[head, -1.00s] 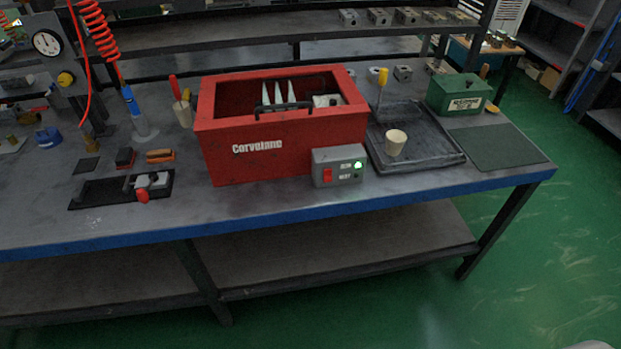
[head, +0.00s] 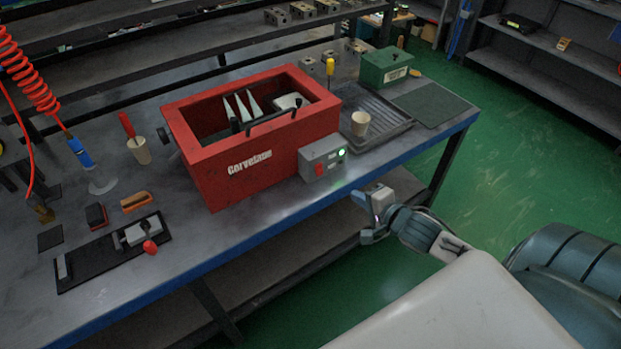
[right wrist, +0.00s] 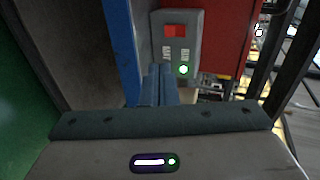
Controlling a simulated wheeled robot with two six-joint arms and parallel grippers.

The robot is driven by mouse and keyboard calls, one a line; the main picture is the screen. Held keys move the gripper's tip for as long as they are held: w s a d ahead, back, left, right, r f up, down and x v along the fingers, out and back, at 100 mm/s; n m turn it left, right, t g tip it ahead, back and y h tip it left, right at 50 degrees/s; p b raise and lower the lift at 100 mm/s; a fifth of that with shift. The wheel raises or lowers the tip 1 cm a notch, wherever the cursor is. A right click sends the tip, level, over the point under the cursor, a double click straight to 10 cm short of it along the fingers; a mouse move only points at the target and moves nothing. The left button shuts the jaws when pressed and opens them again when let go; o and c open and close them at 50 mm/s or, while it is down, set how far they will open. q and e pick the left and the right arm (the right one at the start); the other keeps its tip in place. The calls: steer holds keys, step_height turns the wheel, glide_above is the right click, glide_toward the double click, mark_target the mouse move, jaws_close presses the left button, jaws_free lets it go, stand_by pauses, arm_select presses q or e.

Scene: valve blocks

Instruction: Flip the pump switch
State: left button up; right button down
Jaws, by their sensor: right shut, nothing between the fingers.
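The grey switch box (head: 323,157) is fixed to the front right of the red Corvelane tank (head: 250,140). It has a red rocker switch (head: 319,169) and a lit green lamp (head: 341,153). In the right wrist view the red switch (right wrist: 176,31) is at the far end of the box face and the green lamp (right wrist: 183,70) is nearer. My right gripper (head: 357,198) is shut and empty, in front of the bench edge and apart from the box. Its closed fingers (right wrist: 159,72) point toward the box. My left gripper is not in view.
A cream cup (head: 360,124) stands on the dark tray (head: 389,140) right of the tank. A green box (head: 386,66) is behind it. A black plate with a red-knobbed clamp (head: 135,235) lies left. The bench's blue front edge (head: 285,218) runs below the switch box.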

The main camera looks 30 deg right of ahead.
glide_toward(320, 170)
steer(key=w+f, duration=0.1)
steer(key=w, duration=0.1)
steer(key=w+f, duration=0.1)
steer(key=f, duration=0.1)
steer(key=w+f, duration=0.1)
steer(key=w, duration=0.1)
steer(key=shift+w+a+f, duration=0.15)
steer(key=shift+w+a, duration=0.15)
steer(key=shift+a, duration=0.05)
arm_select(q)
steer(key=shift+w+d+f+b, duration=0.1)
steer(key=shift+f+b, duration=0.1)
steer(key=shift+b, duration=0.1)
arm_select(e)
steer(key=shift+w+f+t+b, duration=0.15)
steer(key=shift+f+t+b, duration=0.2)
steer(key=shift+b, duration=0.1)
steer(key=shift+r, duration=0.2)
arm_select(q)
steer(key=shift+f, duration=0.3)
arm_select(e)
steer(key=shift+w, duration=0.1)
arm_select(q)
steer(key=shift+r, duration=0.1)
